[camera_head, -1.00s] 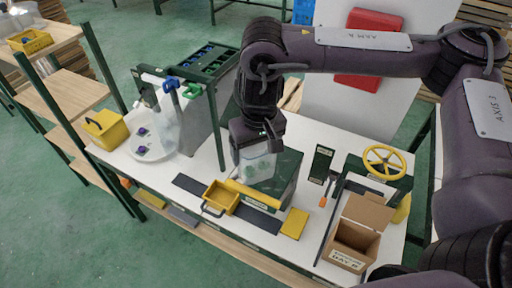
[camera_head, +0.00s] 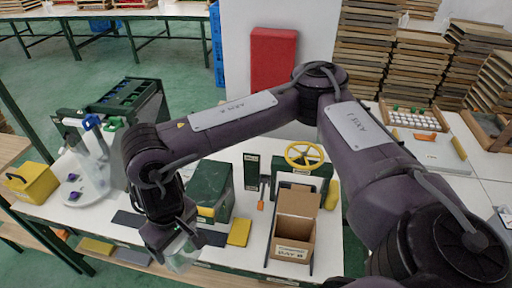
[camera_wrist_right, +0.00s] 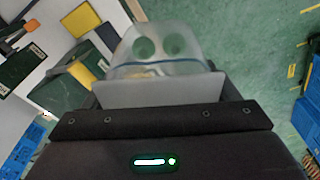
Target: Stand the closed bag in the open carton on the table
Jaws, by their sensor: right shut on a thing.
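The open cardboard carton (camera_head: 290,240) stands on the white table near its front edge, flaps up, with a printed label on its front. My right gripper (camera_head: 172,238) is shut on a clear bag (camera_head: 183,255), held in front of the table's front edge, left of the carton. In the right wrist view the bag (camera_wrist_right: 160,45) hangs beyond the jaws, with two green round things inside and a blue line across it near the jaws. My left gripper does not show in the head view.
A dark green box (camera_head: 215,190) stands between the gripper and the carton. A yellow pad (camera_head: 239,233) lies beside it. A yellow handwheel (camera_head: 304,156) stands behind the carton.

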